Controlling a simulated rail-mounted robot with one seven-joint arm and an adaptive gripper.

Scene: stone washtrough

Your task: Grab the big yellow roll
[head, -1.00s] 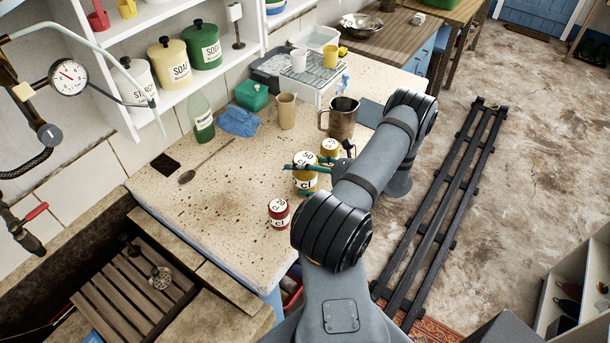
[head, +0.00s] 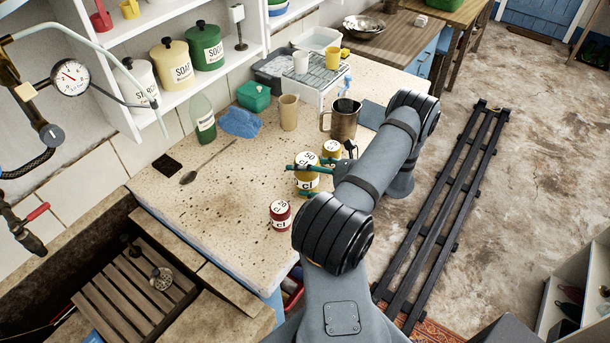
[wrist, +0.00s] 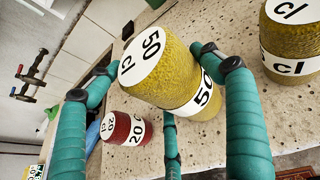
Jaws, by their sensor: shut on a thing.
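The big yellow roll (wrist: 165,75) has a white top marked "50 cl" and a white label band. In the head view the roll (head: 307,182) is near the right side of the speckled stone top. My gripper (wrist: 160,68) has green fingers, shut around the roll's sides; they also show in the head view (head: 304,168). I cannot tell whether the roll touches the stone. A smaller-looking yellow roll (head: 331,149) stands just behind it and also shows at the wrist view's right edge (wrist: 290,45). My arm hides part of the area to the right.
A red "20 cl" roll (head: 280,213) stands in front and to the left, also in the wrist view (wrist: 126,128). A metal jug (head: 344,122) and a tan cup (head: 289,112) stand behind. A spoon (head: 205,164) lies left. The stone top's middle (head: 225,200) is clear.

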